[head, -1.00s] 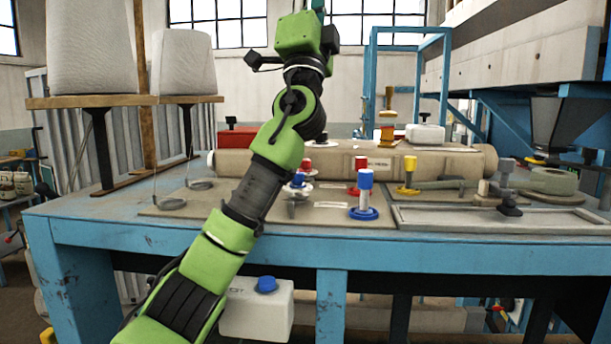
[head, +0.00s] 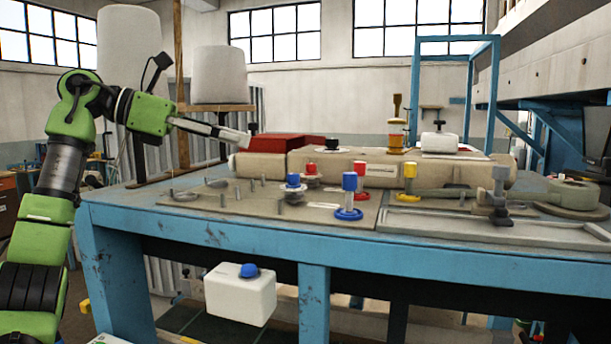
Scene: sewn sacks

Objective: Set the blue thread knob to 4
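Two knobs with blue caps show in the head view, and I cannot tell which is the thread knob. One blue-capped post (head: 349,182) stands upright on a blue ring base near the front of the bench. A shorter blue cap (head: 293,180) sits on a pale disc to its left. No dial numbers are readable. My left gripper (head: 240,138) is above the back left of the bench, pointing right, apart from both knobs. It is seen side-on and its finger gap cannot be made out. My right gripper is not in view.
A blue bench (head: 200,235) carries a long beige machine body (head: 262,165). Red knobs (head: 360,168), a yellow knob (head: 410,167) and several short metal pins stand near the blue knobs. Two thread cones (head: 222,75) stand at the back left. A white container (head: 240,295) hangs below the front edge.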

